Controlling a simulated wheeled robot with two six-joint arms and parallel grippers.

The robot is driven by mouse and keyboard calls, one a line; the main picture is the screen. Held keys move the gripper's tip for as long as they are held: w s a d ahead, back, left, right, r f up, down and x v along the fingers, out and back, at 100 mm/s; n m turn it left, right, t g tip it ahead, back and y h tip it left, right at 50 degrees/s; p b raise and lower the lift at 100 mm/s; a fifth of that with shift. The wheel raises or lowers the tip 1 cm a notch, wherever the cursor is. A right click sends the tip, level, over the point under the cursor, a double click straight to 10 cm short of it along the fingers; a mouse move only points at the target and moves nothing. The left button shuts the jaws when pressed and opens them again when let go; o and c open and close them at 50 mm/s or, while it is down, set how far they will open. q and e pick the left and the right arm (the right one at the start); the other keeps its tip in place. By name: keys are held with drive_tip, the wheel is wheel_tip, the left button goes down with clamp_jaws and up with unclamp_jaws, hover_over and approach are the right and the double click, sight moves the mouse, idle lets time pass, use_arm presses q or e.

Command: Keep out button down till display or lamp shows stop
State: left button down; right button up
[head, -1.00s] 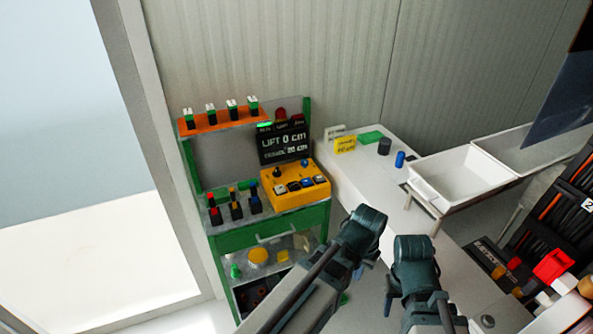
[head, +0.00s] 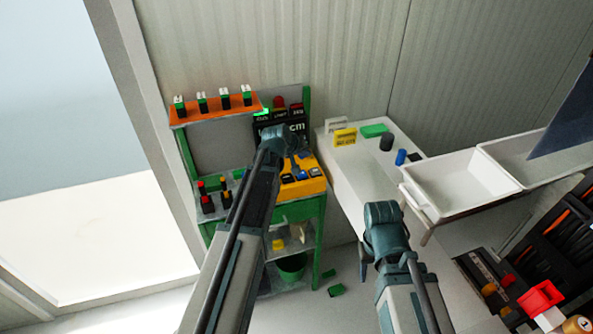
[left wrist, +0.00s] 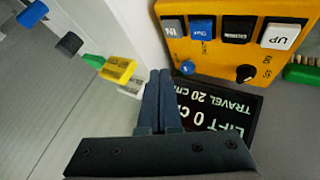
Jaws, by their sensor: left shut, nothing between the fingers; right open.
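The yellow control box (head: 312,186) stands on the green bench. In the left wrist view its panel (left wrist: 215,60) appears upside down, with a grey IN button (left wrist: 172,28), a blue button (left wrist: 202,27) whose label is hard to read, a black button (left wrist: 235,30), a white UP button (left wrist: 280,37) and knobs. The display (left wrist: 215,115) reads LIFT 0 cm, TRAVEL 20 cm; my left arm partly covers it in the head view. A green lamp (head: 262,112) glows above it. My left gripper (left wrist: 159,72) is shut and empty, near the box's edge by IN. My right gripper (head: 367,262) is open and empty.
An orange shelf (head: 215,113) with several switches is above the bench. A white table (head: 350,170) to the right holds a yellow sign (head: 345,137), a green block (head: 374,130) and cylinders. White bins (head: 465,185) stand farther right. Green pieces (head: 335,290) lie on the floor.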

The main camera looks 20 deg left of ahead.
sight(301, 175)
use_arm(q)
drive_tip(key=shift+w+a+r+n+t, duration=0.2)
drive_tip(key=shift+w+a, duration=0.15)
drive_tip(key=shift+a, duration=0.2)
drive_tip(key=shift+w+a+r+n+t, duration=0.15)
drive_tip(key=shift+w+a, duration=0.15)
drive_tip(key=shift+a, duration=0.2)
drive_tip(key=shift+f, duration=0.15)
wheel_tip(301, 175, down, 9)
drive_tip(key=b, duration=0.8)
drive_tip(key=shift+r+b, duration=0.2)
drive_tip(key=shift+b, duration=0.2)
idle(0.8)
drive_tip(key=shift+f+b, duration=0.4)
